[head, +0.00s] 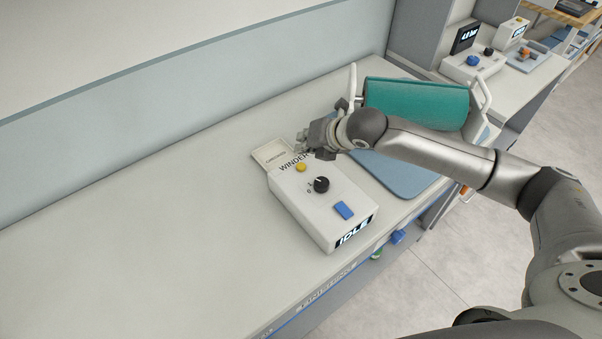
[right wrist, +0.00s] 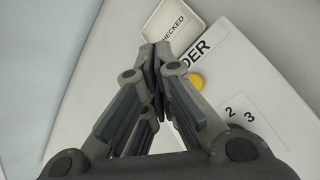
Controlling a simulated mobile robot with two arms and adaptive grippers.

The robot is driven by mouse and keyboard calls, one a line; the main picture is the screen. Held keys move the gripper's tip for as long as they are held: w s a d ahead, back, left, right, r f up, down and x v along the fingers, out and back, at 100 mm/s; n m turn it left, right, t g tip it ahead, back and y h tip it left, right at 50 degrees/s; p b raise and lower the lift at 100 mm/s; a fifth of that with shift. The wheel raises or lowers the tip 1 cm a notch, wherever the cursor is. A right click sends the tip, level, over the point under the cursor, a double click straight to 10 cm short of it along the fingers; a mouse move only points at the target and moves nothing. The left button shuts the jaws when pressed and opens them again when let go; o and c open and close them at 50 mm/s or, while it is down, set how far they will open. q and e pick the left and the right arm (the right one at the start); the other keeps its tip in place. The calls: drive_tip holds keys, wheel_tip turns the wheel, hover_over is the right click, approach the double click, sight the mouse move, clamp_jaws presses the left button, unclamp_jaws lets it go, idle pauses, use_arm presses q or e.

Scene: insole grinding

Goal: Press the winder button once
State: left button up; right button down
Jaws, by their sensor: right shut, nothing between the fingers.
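The white winder box (head: 318,214) stands on the bench, with the word WINDER along its far edge. My right gripper (head: 303,146) is shut and empty over the far edge of the box, close to the yellow button. In the right wrist view the fingertips (right wrist: 155,52) are together, with the yellow button (right wrist: 195,81) just to their right. Contact cannot be told. My left gripper is not in view.
A pale tray marked CHECKED (head: 273,155) lies behind the winder box. A teal roll (head: 416,98) sits in a white-armed stand on a blue base (head: 398,176) to the right. The bench (head: 130,240) is clear on the left. Another bench with devices (head: 474,65) stands at back right.

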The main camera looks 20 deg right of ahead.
sight(304, 163)
drive_tip(key=shift+f, duration=1.5)
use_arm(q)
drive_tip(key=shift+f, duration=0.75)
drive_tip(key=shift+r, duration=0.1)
use_arm(e)
drive_tip(key=shift+f, duration=0.1)
drive_tip(key=shift+f, duration=0.25)
drive_tip(key=shift+f, duration=0.6)
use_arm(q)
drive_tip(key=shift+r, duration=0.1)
use_arm(e)
drive_tip(key=shift+r, duration=0.1)
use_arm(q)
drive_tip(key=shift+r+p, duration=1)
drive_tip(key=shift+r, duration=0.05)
use_arm(e)
drive_tip(key=shift+r, duration=0.85)
